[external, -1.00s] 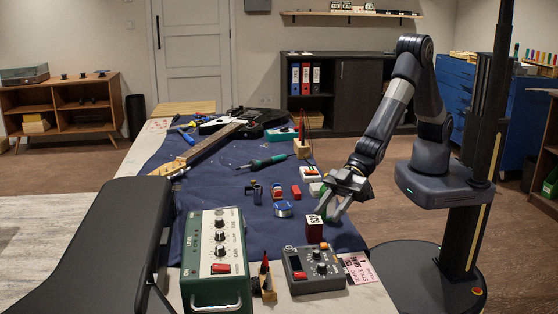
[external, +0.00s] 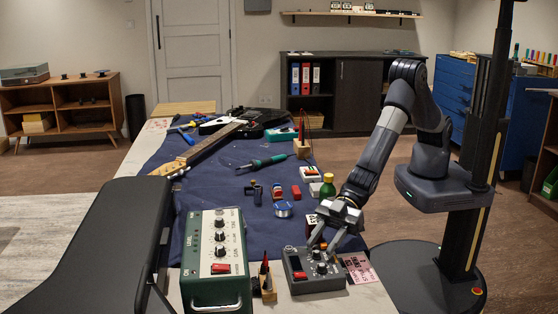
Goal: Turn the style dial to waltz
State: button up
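A dark grey pedal box (external: 305,284) with several black knobs and a red switch sits at the near right edge of the table. Its knobs (external: 320,262) are too small for me to read a label or pointer, and I cannot tell which is the style dial. My gripper (external: 320,246) points down over the back right of the box, its fingers around or just above a knob. I cannot tell whether they touch it or how far apart they are. A pink printed card (external: 360,268) lies to the right of the box.
A green amplifier box (external: 216,262) stands left of the pedal box, with a small wooden tool holder (external: 267,284) between them. A guitar (external: 210,145) lies farther back.

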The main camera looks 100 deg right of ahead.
jog(key=shift+w+a+f, duration=0.25)
jog(key=shift+w+a, duration=0.15)
jog(key=shift+c, duration=0.2)
grip_shut()
